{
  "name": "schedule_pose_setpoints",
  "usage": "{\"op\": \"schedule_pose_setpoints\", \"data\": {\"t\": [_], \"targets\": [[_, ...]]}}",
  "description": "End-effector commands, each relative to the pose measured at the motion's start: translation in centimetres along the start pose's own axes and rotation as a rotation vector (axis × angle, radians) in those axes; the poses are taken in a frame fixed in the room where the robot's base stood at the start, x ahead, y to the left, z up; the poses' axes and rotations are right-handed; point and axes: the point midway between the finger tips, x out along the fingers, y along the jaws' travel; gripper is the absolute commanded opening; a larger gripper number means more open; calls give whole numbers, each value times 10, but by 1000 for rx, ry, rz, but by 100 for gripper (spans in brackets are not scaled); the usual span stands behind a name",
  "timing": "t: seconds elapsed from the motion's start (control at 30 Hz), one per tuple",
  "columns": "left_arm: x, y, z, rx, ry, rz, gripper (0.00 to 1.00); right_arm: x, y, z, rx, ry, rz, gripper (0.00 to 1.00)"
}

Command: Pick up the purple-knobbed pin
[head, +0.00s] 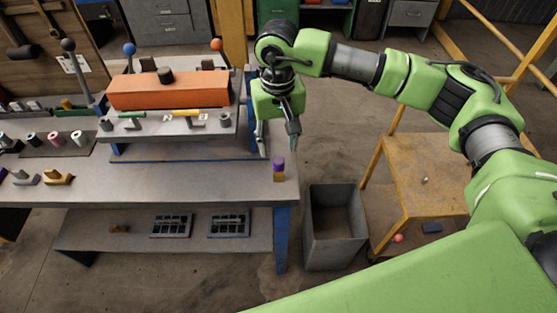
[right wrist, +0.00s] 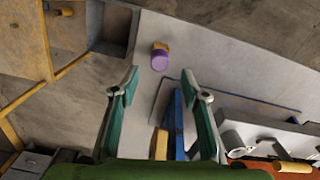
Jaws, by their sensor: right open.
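The purple-knobbed pin (head: 279,167) stands near the right front corner of the grey workbench (head: 180,182). Its purple knob is on top and a tan base shows below it. In the right wrist view the pin (right wrist: 160,57) lies just beyond the fingertips, roughly centred between them. My right gripper (head: 278,143) is open and empty, with its fingers pointing down close behind the pin in the head view. The teal-padded fingers show spread apart in the right wrist view (right wrist: 161,84). No contact with the pin shows. My left gripper is not in view.
An orange block (head: 170,91) sits on a raised fixture left of my right gripper, with ball-topped levers behind it. Several small parts lie at the bench's left. A grey bin (head: 336,256) and a yellow-framed table (head: 425,165) stand to the right. The bench around the pin is clear.

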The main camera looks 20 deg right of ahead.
Motion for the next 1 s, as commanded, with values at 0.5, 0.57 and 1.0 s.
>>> {"op": "schedule_pose_setpoints", "data": {"t": [0.5, 0.57, 1.0], "targets": [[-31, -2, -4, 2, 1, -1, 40, 56, 1, 3, 0, -4, -1, 41], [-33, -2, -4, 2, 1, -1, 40, 61, 1, 3, 0, -2, -2, 41], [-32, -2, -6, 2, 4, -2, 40, 66, 1, 2, -1, 0, -2, 0]]}}
